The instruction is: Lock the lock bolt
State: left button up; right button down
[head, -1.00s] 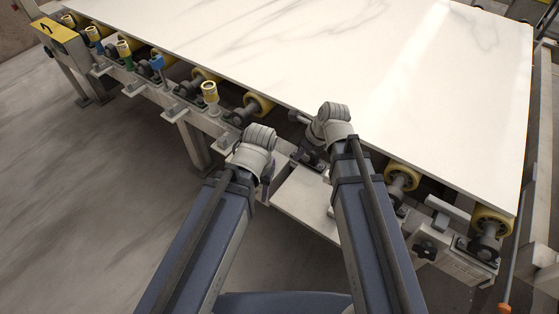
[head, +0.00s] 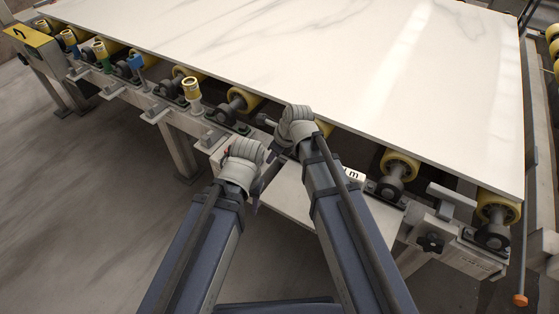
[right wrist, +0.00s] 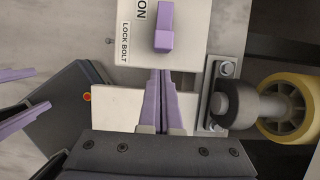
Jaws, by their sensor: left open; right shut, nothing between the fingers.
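The lock bolt (right wrist: 164,28) shows in the right wrist view as a purple handle on a pale plate (right wrist: 192,30) lettered "ON" and "LOCK BOLT". My right gripper (right wrist: 160,73) is shut and empty, its purple fingers together just below the handle in that picture, with a small visible gap. In the head view both wrists are above the frame's near edge, and the bolt cannot be made out.
A large white slab (head: 330,60) lies on yellow rollers (head: 400,165) along the metal frame. A roller and its bracket also stand close right of my right gripper in the wrist view (right wrist: 290,108). Coloured posts (head: 192,90) line the frame's edge at left. Open floor (head: 90,210) lies left.

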jog(key=shift+w+a, duration=0.5)
jog(key=shift+a, duration=0.2)
jog(key=w+a, duration=0.1)
jog(key=a, duration=0.1)
jog(key=w+a, duration=0.1)
jog(key=w, duration=0.1)
jog(key=shift+a, duration=0.4)
jog(key=shift+s, duration=0.15)
jog(key=shift+d, duration=0.15)
jog(key=shift+s+d, duration=0.25)
jog(key=shift+d, duration=0.05)
jog(key=s+d, duration=0.2)
jog(key=shift+d, duration=0.3)
pick_arm(q)
notch_tip(320, 180, up, 9)
jog(key=a+p, duration=0.1)
jog(key=p, duration=0.8)
jog(key=shift+s+r, duration=0.15)
jog(key=shift+s, duration=0.1)
pick_arm(e)
jog(key=v, duration=1)
